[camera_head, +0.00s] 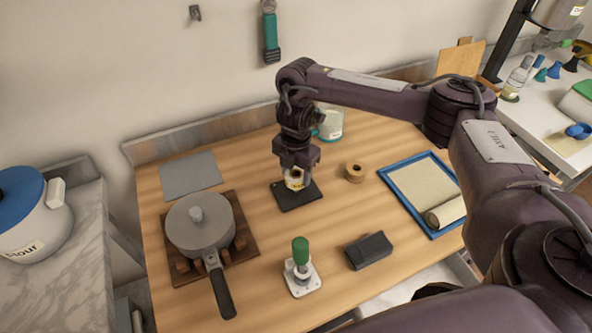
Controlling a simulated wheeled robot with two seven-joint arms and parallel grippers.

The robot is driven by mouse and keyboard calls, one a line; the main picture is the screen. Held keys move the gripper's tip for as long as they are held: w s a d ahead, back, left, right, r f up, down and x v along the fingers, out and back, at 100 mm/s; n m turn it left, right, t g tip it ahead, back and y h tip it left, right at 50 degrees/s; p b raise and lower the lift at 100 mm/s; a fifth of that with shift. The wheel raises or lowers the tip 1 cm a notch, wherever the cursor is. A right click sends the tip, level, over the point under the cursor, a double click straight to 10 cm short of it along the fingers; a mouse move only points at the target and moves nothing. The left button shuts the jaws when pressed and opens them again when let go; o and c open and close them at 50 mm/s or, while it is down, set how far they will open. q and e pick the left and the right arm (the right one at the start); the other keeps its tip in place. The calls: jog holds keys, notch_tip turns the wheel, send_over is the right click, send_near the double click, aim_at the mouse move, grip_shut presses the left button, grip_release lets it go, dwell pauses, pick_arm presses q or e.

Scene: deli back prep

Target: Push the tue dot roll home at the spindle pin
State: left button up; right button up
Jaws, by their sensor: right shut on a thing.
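My right gripper (296,170) reaches in from the right and points down over a dark square base plate (286,201). It is shut on a small roll (296,183) with a pale side and a yellow and dark top, right at the plate. The fingers cover part of the roll. The spindle pin is hidden by the roll and gripper, so I cannot tell how far down the roll sits. My left gripper is not in view.
A tan roll (355,172) lies just right of the plate. A lidded pan (199,228) stands left, a green-handled tool (301,259) and dark block (368,250) in front. A blue-framed tray (387,175) lies right, a jar (332,125) behind. Bare wood lies between them.

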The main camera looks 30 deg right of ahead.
jog(key=shift+f+b, duration=1.05)
jog(key=shift+f, duration=0.75)
jog(key=o, duration=1.3)
jog(key=shift+r, duration=0.15)
jog(key=shift+r+p, duration=3.5)
jog(key=shift+r, duration=0.4)
